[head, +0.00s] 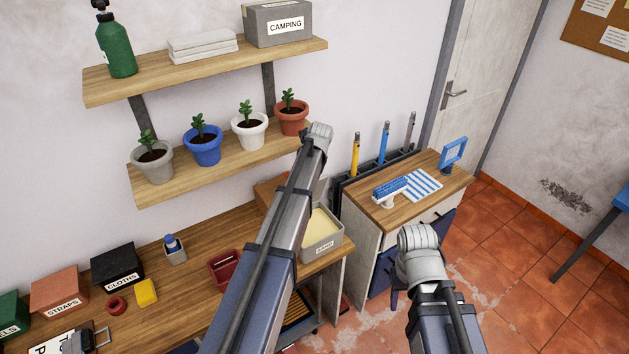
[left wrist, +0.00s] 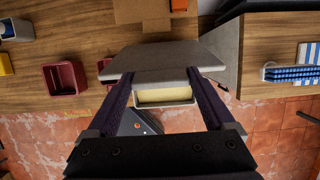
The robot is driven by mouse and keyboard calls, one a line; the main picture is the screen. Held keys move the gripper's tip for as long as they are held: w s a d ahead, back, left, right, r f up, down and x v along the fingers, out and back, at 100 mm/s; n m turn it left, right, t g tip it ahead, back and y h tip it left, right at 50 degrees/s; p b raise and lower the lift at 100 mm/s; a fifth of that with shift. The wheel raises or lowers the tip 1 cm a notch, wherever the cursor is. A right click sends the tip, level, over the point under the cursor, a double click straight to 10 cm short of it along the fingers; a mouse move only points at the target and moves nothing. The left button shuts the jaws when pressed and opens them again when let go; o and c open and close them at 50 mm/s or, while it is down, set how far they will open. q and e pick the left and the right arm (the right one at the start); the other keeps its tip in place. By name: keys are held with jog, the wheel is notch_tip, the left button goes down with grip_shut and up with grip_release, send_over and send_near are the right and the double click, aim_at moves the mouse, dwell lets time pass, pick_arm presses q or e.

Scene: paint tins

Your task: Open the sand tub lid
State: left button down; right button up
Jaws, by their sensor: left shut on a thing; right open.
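The sand tub (head: 322,246) is a grey box labelled SAND at the right end of the workbench, and pale yellow sand shows in its open top. In the left wrist view the tub's sand (left wrist: 165,96) shows between my fingers. My left gripper (left wrist: 160,80) is shut on the grey sand tub lid (left wrist: 165,60), which is off the tub's opening. My right gripper (head: 396,284) is open and empty, low in front of the drawer cabinet, partly hidden by my wrist.
A dark red tray (head: 225,268) stands left of the tub on the workbench. The shelf of plant pots (head: 205,148) is above. The cabinet (head: 365,235) to the right bears a blue brush (head: 390,187) and striped cloth (head: 424,184).

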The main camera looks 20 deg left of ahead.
pick_arm(q)
jog(key=shift+w+a+r, duration=0.25)
jog(key=shift+w+a, duration=0.45)
jog(key=shift+a, duration=0.1)
jog(key=shift+w+a+r+p, duration=0.15)
jog(key=shift+w+a, duration=0.1)
jog(key=shift+a, duration=0.15)
jog(key=shift+w+a+f+p, duration=0.15)
jog(key=shift+w+a, duration=0.1)
jog(key=shift+a, duration=0.15)
jog(key=shift+r, duration=0.15)
grip_release()
jog(key=shift+d, duration=0.1)
jog(key=p+v, duration=0.7)
jog(key=shift+r, duration=0.35)
